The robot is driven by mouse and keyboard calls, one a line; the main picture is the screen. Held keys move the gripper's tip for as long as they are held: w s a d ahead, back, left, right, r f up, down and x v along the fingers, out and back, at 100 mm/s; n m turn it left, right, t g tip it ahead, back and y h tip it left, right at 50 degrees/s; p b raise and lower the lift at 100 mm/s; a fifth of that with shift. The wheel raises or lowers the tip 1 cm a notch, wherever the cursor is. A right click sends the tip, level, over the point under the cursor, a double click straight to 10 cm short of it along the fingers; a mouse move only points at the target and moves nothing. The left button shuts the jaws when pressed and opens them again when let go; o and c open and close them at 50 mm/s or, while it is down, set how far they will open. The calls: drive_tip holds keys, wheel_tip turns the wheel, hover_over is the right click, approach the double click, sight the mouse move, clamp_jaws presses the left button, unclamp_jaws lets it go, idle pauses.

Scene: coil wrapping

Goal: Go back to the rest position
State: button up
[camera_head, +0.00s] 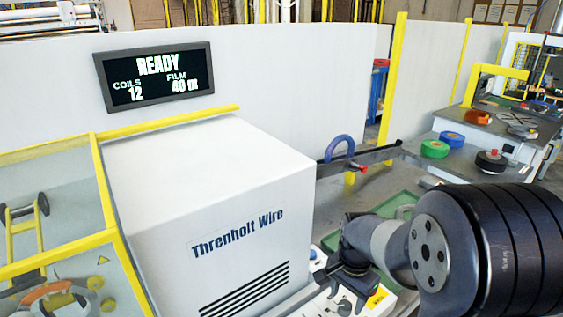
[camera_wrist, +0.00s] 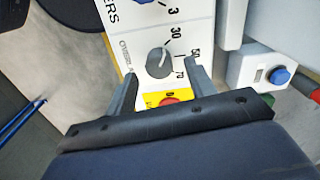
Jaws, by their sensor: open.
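My gripper (camera_wrist: 159,78) is open and empty in the wrist view, its two grey fingers spread apart. A grey dial knob (camera_wrist: 159,62) on a white control panel (camera_wrist: 140,32) shows between the fingertips, with numbers such as 30, 50 and 70 around it. I cannot tell whether the fingers touch the knob. A red button on a yellow plate (camera_wrist: 154,100) is partly hidden by the gripper's body. In the head view my gripper (camera_head: 350,287) is low over the same panel (camera_head: 318,303), its fingertips hard to make out.
A white machine housing (camera_head: 215,190) stands left of my arm, under a screen (camera_head: 155,77) reading READY, COILS 12, FILM 40 m. A blue ring (camera_head: 340,147) hangs on a dark rail (camera_head: 370,157). A table with coloured coils (camera_head: 435,149) stands right.

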wheel_tip(320, 180, up, 7)
drive_tip(key=shift+r, duration=0.2)
drive_tip(key=shift+s, duration=0.1)
idle(0.4)
